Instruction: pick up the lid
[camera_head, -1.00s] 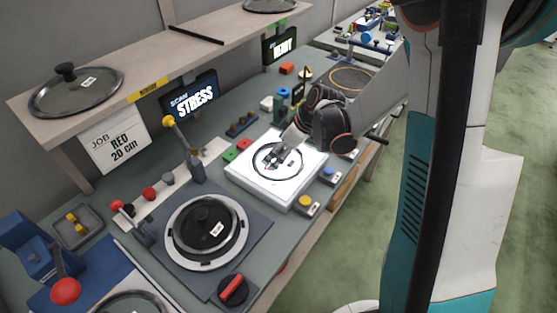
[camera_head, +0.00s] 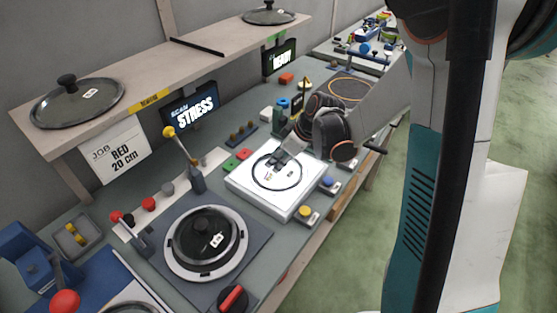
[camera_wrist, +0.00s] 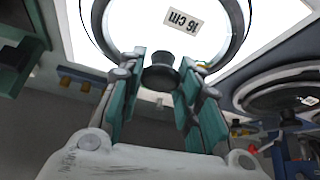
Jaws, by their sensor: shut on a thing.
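A clear glass lid with a dark rim (camera_head: 256,181) lies over the white glowing panel in the head view. In the wrist view the lid (camera_wrist: 185,22) carries a "16 cm" label, and its black knob (camera_wrist: 162,72) is between the teal finger pads. My gripper (camera_head: 279,164) reaches down over the lid from the upper right; it is shut on the knob, also in the wrist view (camera_wrist: 160,85). I cannot tell whether the lid touches the panel. The fingers partly hide the knob in the head view.
The white panel box (camera_head: 290,207) stands on the green-grey bench. Another lid (camera_head: 222,222) sits on a round fixture in front. More lids rest on the shelf, at left (camera_head: 60,108) and far end (camera_head: 262,16). A lever (camera_head: 196,180) and coloured buttons flank the box.

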